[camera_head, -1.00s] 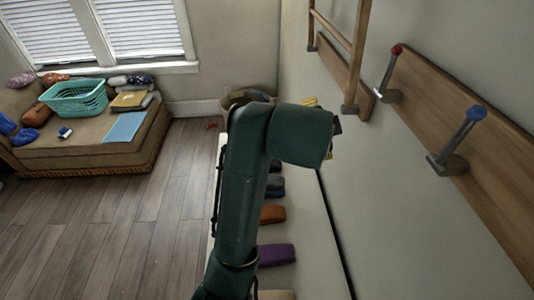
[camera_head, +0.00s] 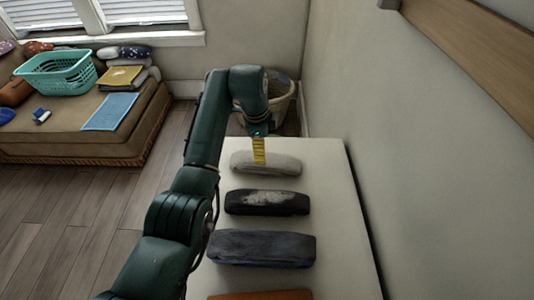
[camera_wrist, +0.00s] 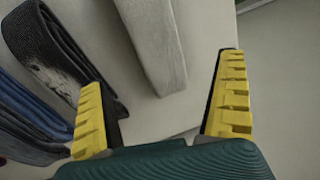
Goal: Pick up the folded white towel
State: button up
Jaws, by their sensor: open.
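The folded white towel (camera_head: 266,163) lies at the far end of a white bench top, the last in a row of folded cloths. In the wrist view the towel (camera_wrist: 155,45) runs lengthwise, its near end ahead of and between the finger lines. My gripper (camera_head: 259,150) is just above or at the towel in the head view, only one yellow finger showing clearly. In the wrist view my gripper (camera_wrist: 160,110) is open and empty, its yellow fingers wide apart. Whether a finger touches the towel cannot be told.
A black-and-grey cloth (camera_head: 266,202) and a dark grey-blue cloth (camera_head: 262,248) lie nearer on the bench (camera_head: 340,230). A wicker basket (camera_head: 283,95) stands beyond the bench. A wall borders the right. A couch (camera_head: 60,130) with a teal laundry basket (camera_head: 55,72) stands at left.

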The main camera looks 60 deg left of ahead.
aim_at(267, 160)
jog(key=f, duration=0.3)
jog(key=f+b, duration=0.1)
jog(key=f, duration=0.1)
jog(key=shift+w+d+f, duration=0.1)
jog(key=shift+w+d, duration=0.05)
jog(key=shift+d, duration=0.2)
jog(key=f+b, duration=0.2)
jog(key=f, duration=0.1)
jog(key=a+f+b, duration=0.1)
jog(key=f, duration=0.1)
jog(key=shift+w, duration=0.25)
jog(key=shift+a, duration=0.1)
jog(key=c, duration=1.2)
